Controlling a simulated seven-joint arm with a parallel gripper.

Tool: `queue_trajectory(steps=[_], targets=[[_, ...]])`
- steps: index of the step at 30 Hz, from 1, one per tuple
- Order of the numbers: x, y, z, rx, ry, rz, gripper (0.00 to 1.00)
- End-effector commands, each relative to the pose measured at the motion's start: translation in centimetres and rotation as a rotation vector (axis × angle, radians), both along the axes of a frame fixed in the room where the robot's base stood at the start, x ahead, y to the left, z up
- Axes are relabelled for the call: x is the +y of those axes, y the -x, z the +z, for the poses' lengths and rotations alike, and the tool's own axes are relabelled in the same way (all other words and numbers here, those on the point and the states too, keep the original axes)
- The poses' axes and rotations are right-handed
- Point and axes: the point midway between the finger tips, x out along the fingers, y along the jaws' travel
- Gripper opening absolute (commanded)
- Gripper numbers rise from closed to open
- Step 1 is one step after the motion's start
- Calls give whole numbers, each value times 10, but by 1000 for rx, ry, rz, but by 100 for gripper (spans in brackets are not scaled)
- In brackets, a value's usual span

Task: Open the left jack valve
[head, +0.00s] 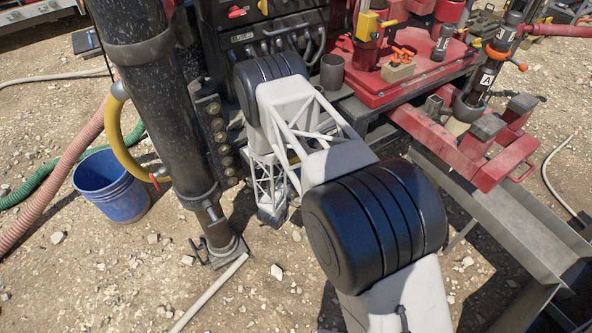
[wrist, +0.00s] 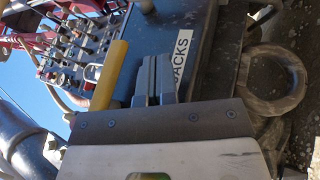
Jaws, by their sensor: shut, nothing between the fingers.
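In the wrist view my gripper (wrist: 156,72) is shut and empty, its two grey fingers side by side. The fingers are in front of a dark panel (wrist: 205,55) with a white label reading "JACKS" (wrist: 181,50). A yellow handle (wrist: 108,76) stands just left of the fingers. I see a gap to its left finger, but cannot tell their depth apart or whether this handle is the left jack valve. In the head view the gripper is not clearly seen.
A bank of levers (wrist: 75,48) is at the upper left of the wrist view, a thick metal ring (wrist: 300,80) at right. In the head view, a black column (head: 155,90) and blue bucket (head: 112,190) are left, with red machinery (head: 345,60) at upper right.

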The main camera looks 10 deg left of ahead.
Motion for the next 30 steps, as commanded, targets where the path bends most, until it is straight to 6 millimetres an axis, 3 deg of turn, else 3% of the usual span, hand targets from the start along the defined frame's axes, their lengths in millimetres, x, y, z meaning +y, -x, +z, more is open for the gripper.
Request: queue_trajectory(steps=[9,15,30], targets=[[19,50,-25,2,2,3,0],[27,71,-36,1,2,2,0],[30,82,-42,0,0,1,0]])
